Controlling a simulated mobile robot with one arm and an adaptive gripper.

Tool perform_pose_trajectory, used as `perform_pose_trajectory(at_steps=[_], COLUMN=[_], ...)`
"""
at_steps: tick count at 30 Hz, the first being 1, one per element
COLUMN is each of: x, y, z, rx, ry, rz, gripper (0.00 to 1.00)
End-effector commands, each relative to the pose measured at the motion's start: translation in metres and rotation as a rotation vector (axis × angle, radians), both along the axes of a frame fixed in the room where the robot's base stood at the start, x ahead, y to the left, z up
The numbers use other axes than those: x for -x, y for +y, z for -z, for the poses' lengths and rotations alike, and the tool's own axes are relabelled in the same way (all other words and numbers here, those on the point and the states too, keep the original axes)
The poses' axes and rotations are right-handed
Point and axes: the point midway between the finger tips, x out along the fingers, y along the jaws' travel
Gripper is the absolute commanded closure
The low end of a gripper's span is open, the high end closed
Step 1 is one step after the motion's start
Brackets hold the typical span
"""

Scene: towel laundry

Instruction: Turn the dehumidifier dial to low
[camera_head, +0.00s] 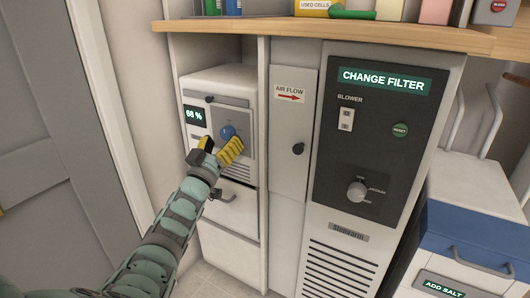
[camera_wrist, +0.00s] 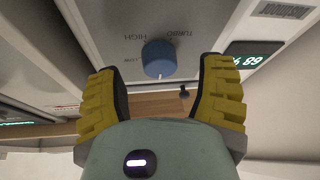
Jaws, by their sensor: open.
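The dehumidifier (camera_head: 217,82) is a white unit in the left bay under the wooden counter, with a display (camera_head: 194,116) reading 68 %. Its blue round dial (camera_head: 227,131) sits on a grey front panel. My gripper (camera_head: 221,147) is open with yellow fingers just in front of and below the dial. In the wrist view the picture is upside down. The blue dial (camera_wrist: 159,59) lies between and beyond the open fingertips, with no clear contact. The labels HIGH and TURBO are readable beside it; another label is too small to read surely.
A narrow AIR FLOW panel (camera_head: 290,130) with a black knob stands to the right. Beyond it is a dark CHANGE FILTER panel (camera_head: 372,140) with a grey knob and blower switch. A drawer handle (camera_head: 224,194) juts out below the dehumidifier. A grey door (camera_head: 55,140) is at left.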

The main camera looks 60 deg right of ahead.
Motion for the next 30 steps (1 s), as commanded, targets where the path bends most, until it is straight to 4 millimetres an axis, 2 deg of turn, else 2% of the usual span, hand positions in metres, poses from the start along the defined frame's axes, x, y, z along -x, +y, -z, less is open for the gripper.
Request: perform_pose_trajectory(at_steps=[6,18,30], x=[-0.001,-0.002,-0.003], y=[-0.016,-0.018,-0.017], z=[-0.006,-0.008,-0.007], rx=[0.001,0.001,0.0], ry=[-0.002,-0.001,-0.001], rz=[0.005,0.004,0.002], gripper=[0.31,0.31,0.72])
